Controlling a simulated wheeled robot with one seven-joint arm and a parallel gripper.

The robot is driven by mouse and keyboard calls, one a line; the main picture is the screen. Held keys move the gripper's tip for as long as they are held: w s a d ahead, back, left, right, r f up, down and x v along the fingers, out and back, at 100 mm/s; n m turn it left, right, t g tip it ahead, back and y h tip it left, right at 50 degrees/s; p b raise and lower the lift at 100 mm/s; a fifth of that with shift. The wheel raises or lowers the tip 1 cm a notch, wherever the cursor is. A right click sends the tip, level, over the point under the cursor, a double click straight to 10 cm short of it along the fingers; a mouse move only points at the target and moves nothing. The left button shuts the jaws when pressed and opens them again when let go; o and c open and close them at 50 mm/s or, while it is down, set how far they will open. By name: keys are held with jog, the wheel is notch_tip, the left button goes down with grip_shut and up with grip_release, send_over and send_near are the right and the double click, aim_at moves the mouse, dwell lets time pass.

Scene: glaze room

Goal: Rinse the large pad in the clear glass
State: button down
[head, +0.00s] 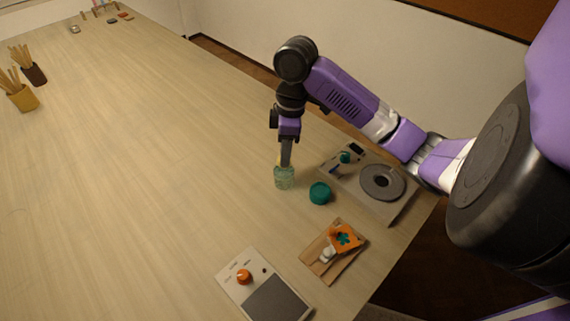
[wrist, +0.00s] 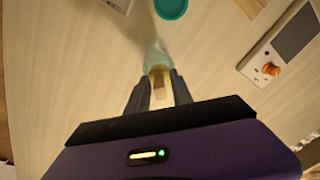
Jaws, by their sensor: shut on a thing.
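The clear glass (head: 284,181), greenish and see-through, stands on the table below my gripper (head: 286,160). It also shows in the wrist view (wrist: 154,58), just beyond the fingertips. My gripper, pointing down, is shut on a pale yellow piece (wrist: 160,82) with a brown patch, apparently the large pad. In the wrist view the piece sits between the fingers and lines up with the glass mouth. Its lower end is hidden, so I cannot tell how far it is inside the glass.
A teal round lid or dish (head: 320,193) stands close right of the glass. A grey device with a dark disc (head: 382,182) is behind it. A small board with an orange stencil (head: 346,238) and a box with an orange knob (head: 244,276) lie nearer.

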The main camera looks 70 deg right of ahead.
jog(key=shift+r, duration=0.1)
jog(key=shift+r+p, duration=0.9)
jog(key=shift+r, duration=0.75)
